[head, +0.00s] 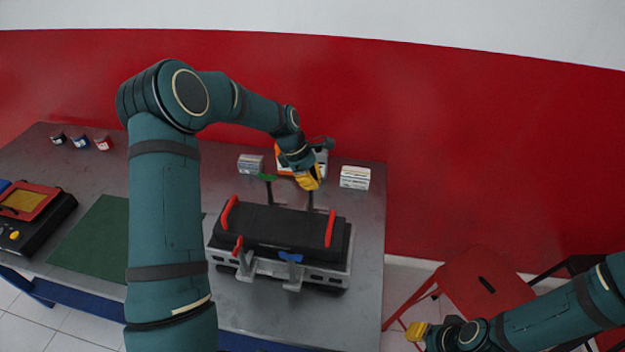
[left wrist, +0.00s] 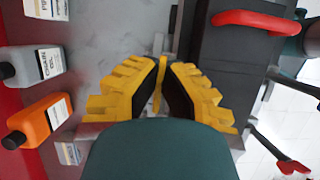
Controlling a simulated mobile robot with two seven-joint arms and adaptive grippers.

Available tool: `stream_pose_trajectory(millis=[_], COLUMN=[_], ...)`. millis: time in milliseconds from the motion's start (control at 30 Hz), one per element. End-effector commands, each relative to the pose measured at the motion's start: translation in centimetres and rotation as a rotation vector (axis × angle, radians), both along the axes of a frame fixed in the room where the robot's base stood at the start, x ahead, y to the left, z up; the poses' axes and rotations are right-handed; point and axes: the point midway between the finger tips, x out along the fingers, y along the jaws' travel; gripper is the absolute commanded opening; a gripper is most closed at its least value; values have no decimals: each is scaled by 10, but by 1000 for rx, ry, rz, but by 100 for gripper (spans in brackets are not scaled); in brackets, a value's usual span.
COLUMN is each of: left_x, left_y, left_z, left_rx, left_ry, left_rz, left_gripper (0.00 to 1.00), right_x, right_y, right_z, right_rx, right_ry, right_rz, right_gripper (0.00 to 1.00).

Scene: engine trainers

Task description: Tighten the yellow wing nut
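The engine trainer (head: 285,232) is a black-topped grey unit with red handles on the table. My left gripper (head: 309,181) is at the post on its back right side. In the left wrist view my left gripper (left wrist: 164,68) has its yellow fingers close together, with a thin yellow piece, the yellow wing nut (left wrist: 158,88), between their tips. It looks gripped. In the head view the fingers hide the nut. My right gripper (head: 418,332) is away at the lower right, beside the table; its finger gap is unclear.
A green wing nut (head: 267,177) and a blue wing nut (head: 290,257) are on other posts of the trainer. Bottles and a white box (head: 355,177) stand behind it. A green mat (head: 95,240) lies left; a red stool (head: 485,292) stands right.

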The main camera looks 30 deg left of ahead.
Motion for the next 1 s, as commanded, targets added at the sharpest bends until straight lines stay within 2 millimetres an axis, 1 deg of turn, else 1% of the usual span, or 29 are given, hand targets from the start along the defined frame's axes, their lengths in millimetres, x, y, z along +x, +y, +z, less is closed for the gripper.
stream_pose_trajectory(millis=[267,600,1000], left_x=[-1,-2,-4], left_y=[-1,-1,0], left_z=[-1,-1,-2], left_rx=[1,0,-1], left_ry=[3,3,4], left_rz=[-176,-496,-878], left_gripper=[0,0,0], right_x=[0,-1,-1], right_y=[0,-1,-1], right_z=[7,15,18], right_rx=[1,3,3], right_ry=[0,-1,-1], right_rz=[0,0,0], right_gripper=[34,34,34])
